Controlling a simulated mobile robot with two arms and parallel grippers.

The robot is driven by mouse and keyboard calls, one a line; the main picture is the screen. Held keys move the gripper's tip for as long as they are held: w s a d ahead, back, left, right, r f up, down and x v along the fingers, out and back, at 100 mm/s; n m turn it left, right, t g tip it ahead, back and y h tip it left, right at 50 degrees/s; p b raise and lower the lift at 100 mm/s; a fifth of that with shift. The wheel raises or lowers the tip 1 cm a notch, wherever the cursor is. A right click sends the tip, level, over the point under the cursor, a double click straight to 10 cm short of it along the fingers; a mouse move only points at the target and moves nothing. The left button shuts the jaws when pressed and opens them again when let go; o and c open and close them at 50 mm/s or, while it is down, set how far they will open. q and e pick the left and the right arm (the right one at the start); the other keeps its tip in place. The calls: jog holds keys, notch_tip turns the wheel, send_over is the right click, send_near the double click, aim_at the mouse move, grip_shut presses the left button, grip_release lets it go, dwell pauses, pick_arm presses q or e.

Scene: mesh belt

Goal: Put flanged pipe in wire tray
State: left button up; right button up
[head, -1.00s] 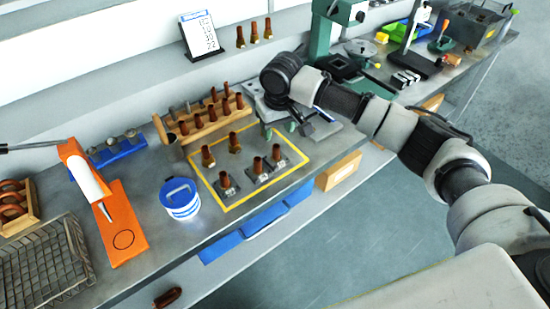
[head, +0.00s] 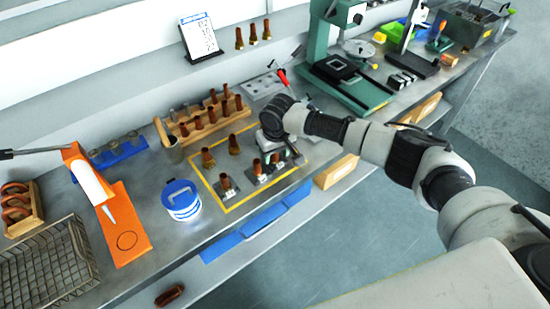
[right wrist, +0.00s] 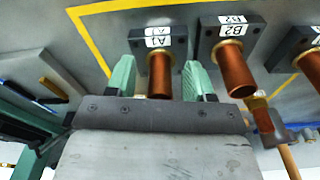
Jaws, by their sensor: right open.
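Three flanged pipes, copper tubes on dark square flanges, stand in a yellow-outlined area: left (head: 225,183), middle (head: 258,168) and right (head: 276,158). In the right wrist view, the pipe labelled A1 (right wrist: 159,76) stands between the green fingers of my right gripper (right wrist: 158,78), which is open with a gap on each side. The pipe labelled B2 (right wrist: 234,68) is just beyond one finger. In the head view my right gripper (head: 281,150) is at the rightmost pipe and partly hides it. The wire tray (head: 48,262) is empty at the lower left.
Two brass-based copper pieces (head: 233,145) stand in the same area, behind the flanged pipes. A wooden rack (head: 195,130) is behind them. A blue-and-white canister (head: 181,203) and an orange stand (head: 125,238) lie between the pipes and the tray.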

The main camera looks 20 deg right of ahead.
grip_shut()
jog(key=shift+r, duration=0.15)
